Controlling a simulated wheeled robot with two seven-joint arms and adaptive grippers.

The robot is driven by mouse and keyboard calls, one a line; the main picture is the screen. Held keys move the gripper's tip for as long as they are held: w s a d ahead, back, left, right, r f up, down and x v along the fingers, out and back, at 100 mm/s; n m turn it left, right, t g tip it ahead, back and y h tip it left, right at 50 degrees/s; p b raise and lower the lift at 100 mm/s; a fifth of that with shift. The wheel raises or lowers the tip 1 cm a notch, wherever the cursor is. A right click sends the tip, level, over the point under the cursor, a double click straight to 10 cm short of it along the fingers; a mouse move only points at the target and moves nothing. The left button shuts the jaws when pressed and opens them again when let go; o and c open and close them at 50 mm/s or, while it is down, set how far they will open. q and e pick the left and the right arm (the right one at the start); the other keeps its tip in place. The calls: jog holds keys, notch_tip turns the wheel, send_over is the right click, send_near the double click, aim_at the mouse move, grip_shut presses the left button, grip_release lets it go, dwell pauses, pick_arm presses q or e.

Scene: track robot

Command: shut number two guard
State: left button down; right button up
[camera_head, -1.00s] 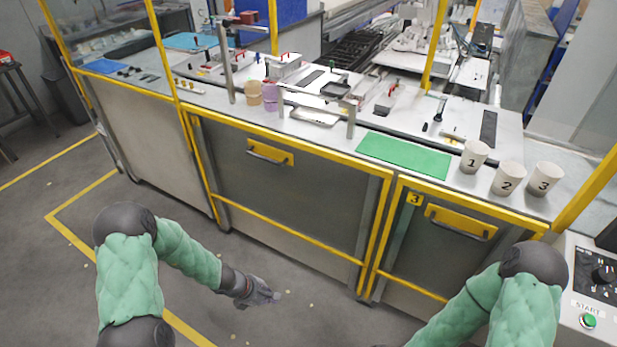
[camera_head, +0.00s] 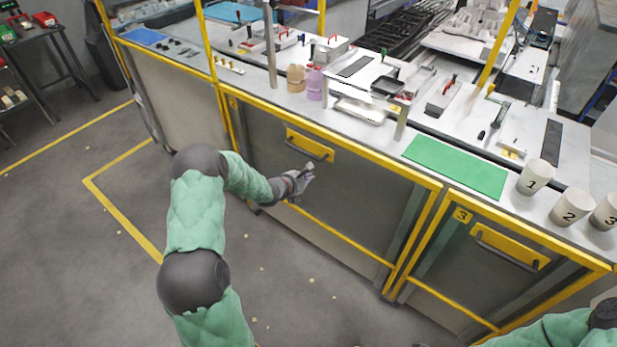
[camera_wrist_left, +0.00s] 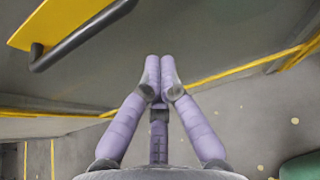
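The middle guard is a grey panel (camera_head: 340,185) in a yellow frame, below the worktop edge. In the left wrist view, the handle (camera_wrist_left: 85,35) and yellow plate (camera_wrist_left: 45,22) are at the upper left. My left gripper (camera_head: 308,171) is just below the handle in the head view, apart from it. Its purple fingers (camera_wrist_left: 160,62) come together at the tips with nothing between them. My right arm shows at the lower right; its gripper is out of view.
The guard marked 3 (camera_head: 490,250) is to the right, with its own handle. A green mat (camera_head: 455,166) and cups marked 1 (camera_head: 535,177), 2 (camera_head: 571,206) and 3 (camera_head: 606,212) stand on the worktop.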

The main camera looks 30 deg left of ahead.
pick_arm(q)
jog(key=shift+w+d+r+b, duration=0.1)
jog(key=shift+w+b, duration=0.1)
jog(key=shift+w, duration=0.65)
jog(key=shift+w+d+r+b, duration=0.1)
jog(key=shift+w+r+b, duration=0.1)
jog(key=shift+w, duration=0.7)
jog(key=shift+w+r+b, duration=0.1)
jog(key=shift+w+b, duration=0.1)
jog(key=shift+w, duration=0.65)
